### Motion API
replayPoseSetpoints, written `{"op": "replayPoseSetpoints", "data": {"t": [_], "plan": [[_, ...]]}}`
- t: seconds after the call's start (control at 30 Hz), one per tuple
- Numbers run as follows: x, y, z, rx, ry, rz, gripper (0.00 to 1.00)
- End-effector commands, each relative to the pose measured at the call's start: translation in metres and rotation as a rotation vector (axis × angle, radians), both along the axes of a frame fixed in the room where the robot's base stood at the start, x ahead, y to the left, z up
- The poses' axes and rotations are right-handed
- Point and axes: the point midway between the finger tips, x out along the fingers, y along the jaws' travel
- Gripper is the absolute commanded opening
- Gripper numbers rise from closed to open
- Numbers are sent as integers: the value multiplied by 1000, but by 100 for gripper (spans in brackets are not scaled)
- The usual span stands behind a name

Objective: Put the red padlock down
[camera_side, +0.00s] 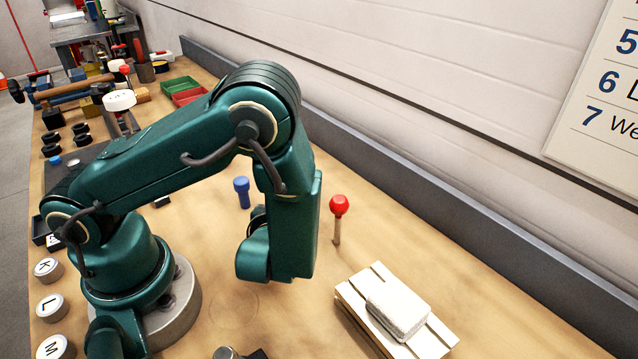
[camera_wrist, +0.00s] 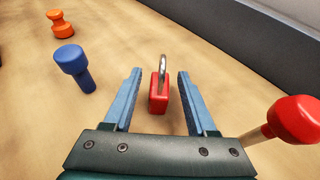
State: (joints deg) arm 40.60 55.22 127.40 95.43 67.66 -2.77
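The red padlock (camera_wrist: 158,96) with its silver shackle is in the middle of the wrist view, upright on the wooden bench as far as I can tell. My gripper (camera_wrist: 160,72) has its two blue fingers apart, one on each side of the padlock. A strip of bench shows between the padlock and each finger, so neither finger appears to touch it. In the side view my arm reaches down over the bench, and its links hide the padlock and my fingertips.
A red-headed wooden peg (camera_side: 339,206) stands close to my gripper's right. A blue peg (camera_wrist: 73,66) and an orange one (camera_wrist: 60,24) stand to the left. A white block on a wooden stand (camera_side: 398,308) is at the front right. The grey wall edge (camera_wrist: 250,30) bounds the back.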

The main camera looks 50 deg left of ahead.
Motion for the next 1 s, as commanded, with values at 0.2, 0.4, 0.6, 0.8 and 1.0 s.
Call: {"op": "replayPoseSetpoints", "data": {"t": [0.2,0.4,0.6,0.8,1.0], "plan": [[-2,-4,5,0,-2,-4,57],[-20,-23,16,-2,-3,-8,57],[-38,-41,26,-3,-3,-6,57],[-48,-48,32,-8,-4,9,57],[-66,-27,46,-167,-56,251,57]]}}
